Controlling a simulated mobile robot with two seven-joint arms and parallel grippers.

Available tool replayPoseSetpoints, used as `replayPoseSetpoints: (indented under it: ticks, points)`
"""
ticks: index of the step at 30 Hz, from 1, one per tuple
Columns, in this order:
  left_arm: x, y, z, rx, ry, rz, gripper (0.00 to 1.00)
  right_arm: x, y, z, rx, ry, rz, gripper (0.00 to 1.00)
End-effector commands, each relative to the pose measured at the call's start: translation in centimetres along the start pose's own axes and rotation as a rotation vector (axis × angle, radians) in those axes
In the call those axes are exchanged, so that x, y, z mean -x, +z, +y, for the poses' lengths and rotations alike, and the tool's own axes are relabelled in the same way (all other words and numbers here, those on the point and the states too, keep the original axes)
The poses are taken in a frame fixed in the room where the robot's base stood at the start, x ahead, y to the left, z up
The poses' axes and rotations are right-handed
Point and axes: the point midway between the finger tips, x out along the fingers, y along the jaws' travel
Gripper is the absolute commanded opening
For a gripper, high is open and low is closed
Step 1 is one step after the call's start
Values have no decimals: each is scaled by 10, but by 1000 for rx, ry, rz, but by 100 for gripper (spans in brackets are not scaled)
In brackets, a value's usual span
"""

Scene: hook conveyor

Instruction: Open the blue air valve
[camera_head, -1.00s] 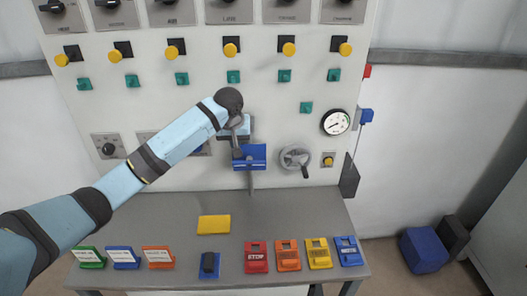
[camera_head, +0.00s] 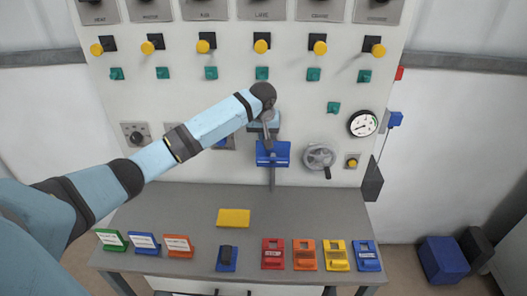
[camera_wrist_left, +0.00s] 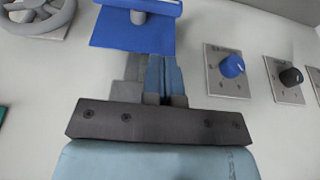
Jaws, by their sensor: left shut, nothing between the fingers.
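A blue fitting (camera_head: 273,154), a flat plate with a rounded bar, sits on the white panel above the workbench. A grey post runs below it. It fills the top of the left wrist view (camera_wrist_left: 133,32). A blue knob (camera_wrist_left: 232,66) on a grey plate is beside it; my arm mostly hides this knob in the head view. I cannot tell from labels which of the two is the air valve. My left gripper (camera_head: 268,138) is shut and empty, close above the blue fitting; its fingers (camera_wrist_left: 162,80) point towards the plate. Contact cannot be told. My right gripper is not in view.
A grey handwheel (camera_head: 319,156) and a gauge (camera_head: 362,124) are right of the fitting. Yellow and green buttons line the panel above. The workbench (camera_head: 330,210) holds a yellow block (camera_head: 233,217) and several coloured signs and tags along its front.

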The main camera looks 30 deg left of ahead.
Motion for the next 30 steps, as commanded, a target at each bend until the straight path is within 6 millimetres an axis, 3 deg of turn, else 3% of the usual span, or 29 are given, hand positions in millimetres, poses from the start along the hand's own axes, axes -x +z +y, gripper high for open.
replayPoseSetpoints:
  ticks: [6, 12, 18, 30]
  points:
    - [-45, 0, 0, 2, -1, -2, 0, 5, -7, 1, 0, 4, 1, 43]
    - [-72, 8, 0, 0, 0, -2, 0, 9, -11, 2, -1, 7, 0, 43]
    - [-82, 11, 0, 0, 1, 0, 0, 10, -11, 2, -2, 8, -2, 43]
    - [-84, 11, 1, 2, 5, 0, 0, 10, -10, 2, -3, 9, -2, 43]
